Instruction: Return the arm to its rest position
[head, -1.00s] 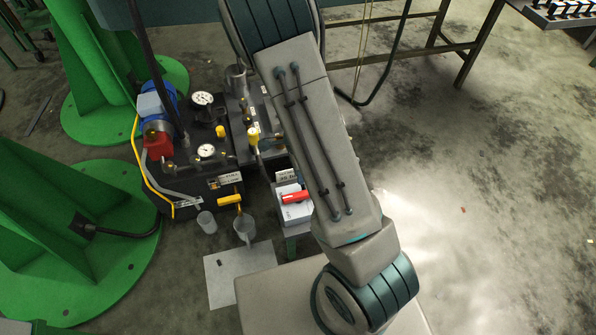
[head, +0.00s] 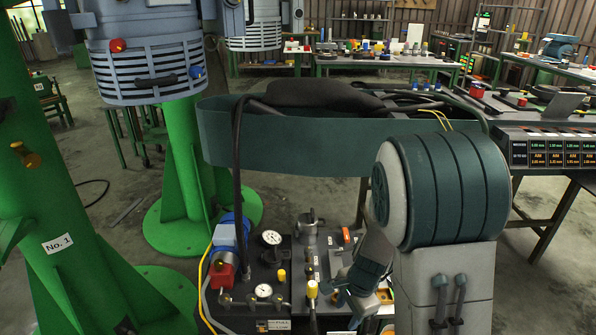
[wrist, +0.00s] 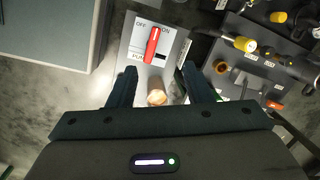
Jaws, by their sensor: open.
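My arm (head: 445,195) stands at the right of the head view, bent, with its lower links reaching down beside the pump unit. In the wrist view my gripper (wrist: 160,84) is open, its two dark fingers apart. A copper-coloured knob (wrist: 157,97) shows between the fingers in the picture; I see no grip on it. Beyond the fingertips is a grey switch box with a red handle (wrist: 152,45) between OFF and ON marks. In the head view the fingertips cannot be made out clearly.
The pump unit with gauges (head: 272,238), a blue motor (head: 230,232) and a yellow-capped valve (head: 312,289) stands close to my arm. Green stands (head: 190,170) are at the left. A bench with displays (head: 555,145) is at the right. Open floor lies behind.

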